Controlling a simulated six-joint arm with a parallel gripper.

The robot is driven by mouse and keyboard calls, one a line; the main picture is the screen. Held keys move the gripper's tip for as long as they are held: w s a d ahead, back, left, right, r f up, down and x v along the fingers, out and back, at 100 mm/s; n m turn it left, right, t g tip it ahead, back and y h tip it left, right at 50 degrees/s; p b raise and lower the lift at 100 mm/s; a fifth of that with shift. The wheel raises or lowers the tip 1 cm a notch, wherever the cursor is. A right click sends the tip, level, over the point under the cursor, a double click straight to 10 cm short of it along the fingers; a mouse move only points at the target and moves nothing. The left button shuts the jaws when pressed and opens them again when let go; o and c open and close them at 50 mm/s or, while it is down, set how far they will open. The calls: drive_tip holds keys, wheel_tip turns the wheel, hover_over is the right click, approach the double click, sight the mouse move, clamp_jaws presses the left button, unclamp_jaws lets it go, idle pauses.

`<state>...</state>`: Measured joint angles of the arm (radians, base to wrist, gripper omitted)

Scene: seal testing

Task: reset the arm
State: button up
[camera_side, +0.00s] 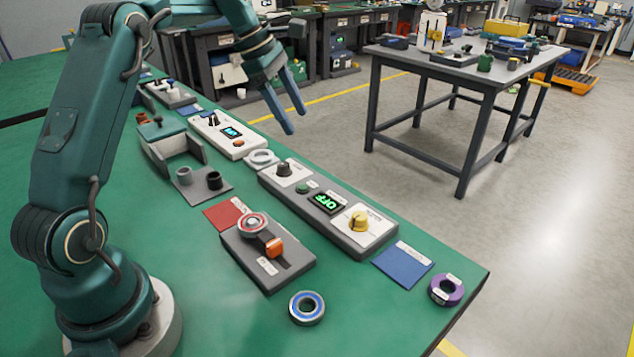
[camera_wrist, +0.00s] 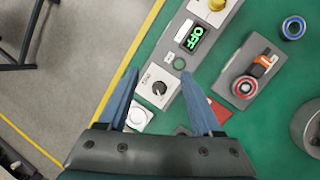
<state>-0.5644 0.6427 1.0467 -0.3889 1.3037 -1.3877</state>
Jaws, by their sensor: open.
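My gripper (camera_side: 288,112) is raised above the far edge of the green bench (camera_side: 218,300), over the row of devices. In the wrist view its two blue fingers (camera_wrist: 158,102) are spread apart with nothing between them. Below them lies the long grey control panel (camera_side: 312,214) with a dark knob, a green button, a display reading OFF and a yellow knob (camera_side: 358,221). The fingers appear clear of the panel.
A grey fixture (camera_side: 262,268) with an orange clamp holds a red-rimmed ring (camera_side: 253,224). A blue-rimmed bearing (camera_side: 306,307) and a purple ring (camera_side: 446,289) lie near the front. A blue pad (camera_side: 403,265) lies right of the panel. A separate table (camera_side: 380,85) stands across the aisle.

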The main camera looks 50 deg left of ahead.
drive_tip(key=s+d+r+m+t+y, duration=0.1)
drive_tip(key=s+d+r+m, duration=0.75)
drive_tip(key=s+d, duration=0.35)
drive_tip(key=s+d+f+m+y, duration=0.1)
drive_tip(key=s+d+f+m, duration=0.1)
drive_tip(key=s+f+m, duration=0.7)
drive_tip(key=s+m, duration=0.2)
drive_tip(key=m, duration=0.3)
drive_tip(key=shift+d+m+t+y, duration=0.3)
drive_tip(key=shift+d+m+t, duration=0.05)
drive_tip(key=shift+d+t, duration=0.05)
